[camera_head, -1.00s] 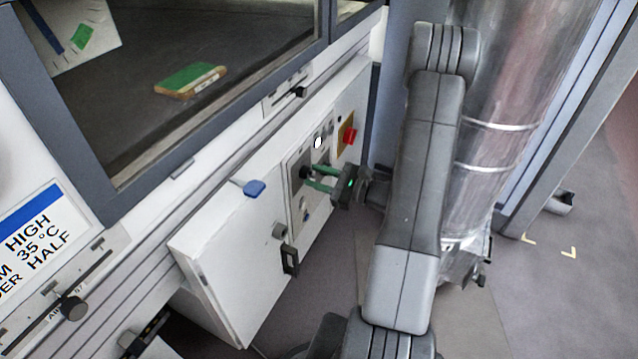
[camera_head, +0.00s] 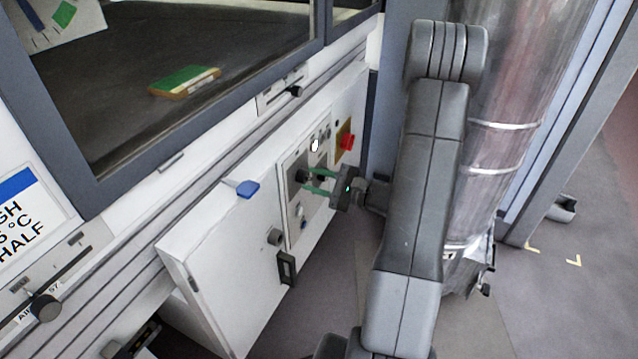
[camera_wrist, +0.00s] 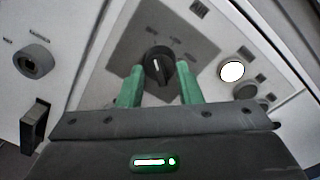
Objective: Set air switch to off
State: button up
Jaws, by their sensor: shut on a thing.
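The air switch appears to be the black rotary knob (camera_wrist: 158,62) on a grey plate of the control panel. It also shows in the head view (camera_head: 302,176). A white pointer line runs along the knob, roughly upright in the wrist view; the position labels around it are too small to read. My gripper (camera_wrist: 160,72) has its two green fingers on either side of the knob, shut on it. In the head view my gripper (camera_head: 308,181) reaches the panel from the right, and the fingers partly hide the knob.
A lit white round lamp (camera_wrist: 232,71) sits right of the knob. A red switch on a yellow plate (camera_head: 347,141) is further along the panel. A white cabinet door (camera_head: 222,285) with a black handle (camera_head: 286,268) is to the left. A shiny duct (camera_head: 508,130) stands behind my arm.

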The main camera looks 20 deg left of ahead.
jog(key=shift+s+f, duration=0.2)
jog(key=shift+s, duration=0.1)
jog(key=o, duration=0.8)
jog(key=shift+o, duration=1)
jog(key=shift+s+r, duration=0.1)
jog(key=shift+a, duration=0.3)
jog(key=s+d+p, duration=0.1)
jog(key=d, duration=1.3)
jog(key=shift+s+r+p, duration=0.25)
jog(key=shift+s+p, duration=0.05)
jog(key=shift+a, duration=0.2)
jog(key=a, duration=0.4)
jog(key=w+a+b, duration=0.1)
jog(key=a, duration=0.8)
jog(key=shift+w+a+f, duration=0.2)
jog(key=shift+w+a, duration=0.1)
